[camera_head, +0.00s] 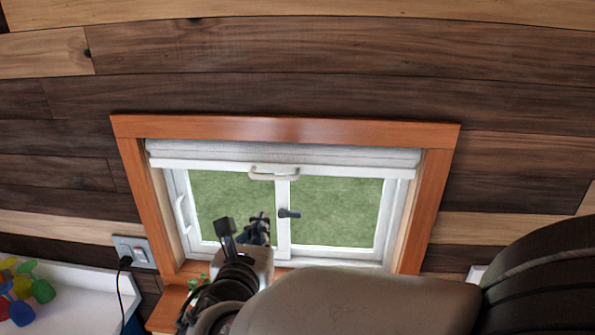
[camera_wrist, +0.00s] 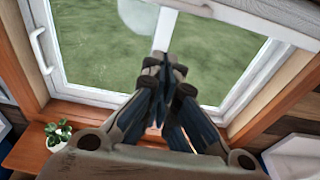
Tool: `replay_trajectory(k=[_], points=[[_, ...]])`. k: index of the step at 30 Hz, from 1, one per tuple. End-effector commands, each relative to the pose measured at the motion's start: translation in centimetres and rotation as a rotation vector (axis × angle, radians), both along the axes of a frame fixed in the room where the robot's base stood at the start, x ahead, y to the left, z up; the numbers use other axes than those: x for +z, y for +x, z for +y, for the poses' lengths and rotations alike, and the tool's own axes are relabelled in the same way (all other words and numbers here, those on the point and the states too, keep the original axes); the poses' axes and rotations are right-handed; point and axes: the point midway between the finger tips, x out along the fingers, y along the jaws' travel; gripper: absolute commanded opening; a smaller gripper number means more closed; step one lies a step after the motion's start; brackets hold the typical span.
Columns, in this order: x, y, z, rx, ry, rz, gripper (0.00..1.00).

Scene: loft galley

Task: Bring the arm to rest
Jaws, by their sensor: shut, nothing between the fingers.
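My gripper (camera_head: 258,222) shows in the head view in front of the lower middle of the window (camera_head: 235,205), at the end of my arm, which reaches in from the lower right. In the wrist view my gripper (camera_wrist: 160,62) points at the window's middle bar, with its fingers together and nothing between them. I cannot tell how far the fingertips are from the glass.
The orange wood frame (camera_head: 435,200) and a rolled white blind (camera_head: 290,155) surround the window. A potted plant (camera_wrist: 58,132) stands on the sill at left. A white surface with colourful items (camera_head: 40,288) and a wall socket (camera_head: 135,251) with a cable are at lower left.

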Motion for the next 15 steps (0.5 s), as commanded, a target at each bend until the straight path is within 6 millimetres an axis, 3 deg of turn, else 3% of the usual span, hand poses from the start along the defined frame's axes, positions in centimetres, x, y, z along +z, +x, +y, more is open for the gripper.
replay_trajectory(k=[2, 5, 8, 10, 12, 15], points=[[0.0, -0.2, -0.9, -0.027, 0.021, 0.005, 0.00], [-0.4, -0.3, -4.6, -0.134, 0.107, 0.028, 0.00], [-1.3, -1.0, -10.8, -0.327, 0.275, 0.062, 0.00], [-2.5, -2.5, -15.9, -0.499, 0.435, 0.084, 0.00], [-4.1, -4.8, -20.6, -0.684, 0.617, 0.099, 0.00], [-7.0, -9.3, -25.8, -0.953, 0.908, 0.102, 0.00]])
